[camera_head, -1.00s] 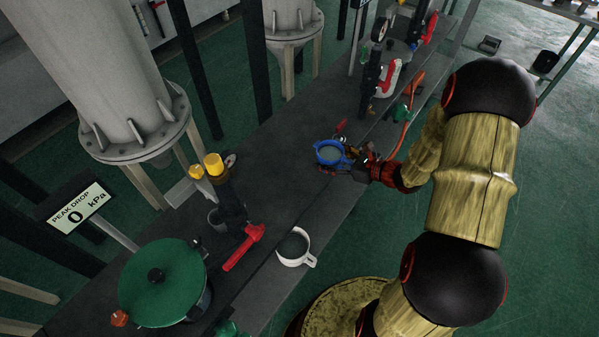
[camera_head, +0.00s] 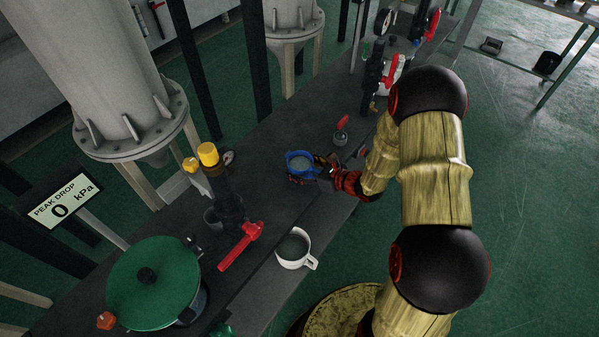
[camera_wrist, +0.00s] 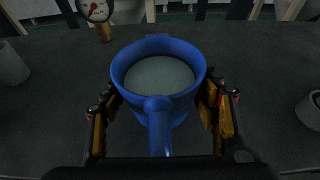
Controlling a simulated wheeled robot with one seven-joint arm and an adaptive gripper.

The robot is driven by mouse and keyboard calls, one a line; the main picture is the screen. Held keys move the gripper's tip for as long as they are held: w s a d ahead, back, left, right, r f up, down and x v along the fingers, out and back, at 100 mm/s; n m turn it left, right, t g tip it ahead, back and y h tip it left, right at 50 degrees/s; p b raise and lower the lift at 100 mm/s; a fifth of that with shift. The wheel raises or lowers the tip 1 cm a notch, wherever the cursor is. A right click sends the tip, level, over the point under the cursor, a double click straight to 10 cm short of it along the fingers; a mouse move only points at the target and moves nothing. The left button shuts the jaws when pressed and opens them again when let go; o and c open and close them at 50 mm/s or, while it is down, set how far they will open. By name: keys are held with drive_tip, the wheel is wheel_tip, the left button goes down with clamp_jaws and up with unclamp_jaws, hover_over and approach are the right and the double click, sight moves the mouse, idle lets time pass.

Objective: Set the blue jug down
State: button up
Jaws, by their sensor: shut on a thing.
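The blue jug (camera_head: 299,160) is upright over the dark bench, and my gripper (camera_head: 313,169) is shut on it from the right. In the wrist view the jug (camera_wrist: 158,118) fills the middle, with greyish contents inside its rim and its handle toward the camera. The fingers of my gripper (camera_wrist: 162,112) lie on both sides of the jug's body. Whether the jug's base touches the bench or is just above it, I cannot tell.
The dark bench (camera_head: 255,160) has free room left of the jug. A green-lidded pot (camera_head: 150,285) is at lower left. A small red-topped item (camera_head: 341,130) stands behind the jug. Tall supports line the back.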

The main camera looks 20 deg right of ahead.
drive_tip(key=shift+f, duration=0.8)
drive_tip(key=shift+f+b, duration=0.15)
drive_tip(key=shift+b, duration=0.2)
drive_tip(key=o, duration=1.7)
